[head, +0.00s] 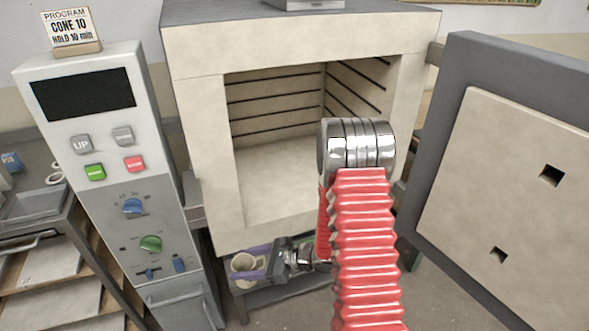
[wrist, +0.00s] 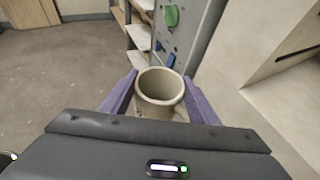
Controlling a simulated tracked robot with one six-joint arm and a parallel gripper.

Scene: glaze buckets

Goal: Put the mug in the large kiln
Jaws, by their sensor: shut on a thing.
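The mug (head: 244,266) is a cream cup, held upright or nearly so, below the front of the kiln opening in the head view. My gripper (head: 250,262) is shut on it, with one purple finger on each side. In the wrist view the mug (wrist: 160,88) sits between the purple fingers of my gripper (wrist: 160,97), and its inside looks empty. The large kiln (head: 205,150) stands with its door (head: 510,190) swung wide open to the right. Its chamber (head: 285,170) is empty where I can see; my arm hides part of its right side.
A control panel (head: 110,130) with a dark screen and several buttons stands left of the kiln. A rack with boards (head: 60,265) is at the far left. A program card (head: 69,28) stands on the panel. The open door bounds the right side.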

